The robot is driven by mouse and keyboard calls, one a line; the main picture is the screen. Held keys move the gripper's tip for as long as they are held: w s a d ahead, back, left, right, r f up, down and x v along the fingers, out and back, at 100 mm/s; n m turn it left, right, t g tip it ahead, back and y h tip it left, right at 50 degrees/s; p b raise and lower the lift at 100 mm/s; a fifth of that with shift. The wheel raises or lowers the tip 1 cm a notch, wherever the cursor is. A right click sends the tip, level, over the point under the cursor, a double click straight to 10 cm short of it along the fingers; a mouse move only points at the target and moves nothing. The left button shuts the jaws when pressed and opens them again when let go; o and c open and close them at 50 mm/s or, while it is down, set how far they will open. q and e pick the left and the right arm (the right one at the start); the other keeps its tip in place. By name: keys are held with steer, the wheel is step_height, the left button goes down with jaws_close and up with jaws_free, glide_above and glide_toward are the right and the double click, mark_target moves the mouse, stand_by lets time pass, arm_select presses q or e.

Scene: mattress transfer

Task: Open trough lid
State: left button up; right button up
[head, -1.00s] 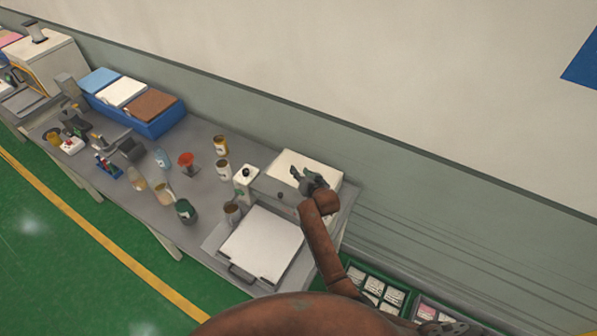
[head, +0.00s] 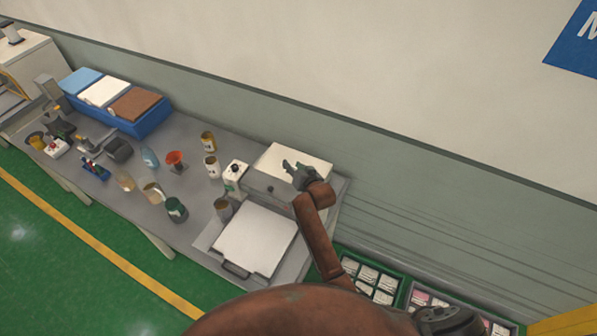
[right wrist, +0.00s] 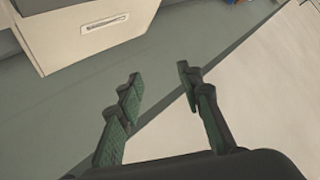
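A grey box-like unit (head: 268,188) stands near the right end of the table, with a pale flat top (head: 285,160) behind its front. In front of it lies a white flat panel (head: 254,237) with a dark handle along its near edge. I cannot tell which of these is the trough lid. My right gripper (head: 291,168) is over the pale top in the head view, holding nothing. In the right wrist view the gripper (right wrist: 160,90) has its two fingers apart, with nothing between them. My left gripper is not in view.
Several jars and cups, such as a dark green jar (head: 176,210), stand left of the unit. A blue bin (head: 150,124) with blue, white and brown tops is farther left. A green crate (head: 385,276) of packets is right of the table. The wall is close behind.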

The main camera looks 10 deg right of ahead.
steer(key=v, duration=1.1)
steer(key=shift+d, duration=0.1)
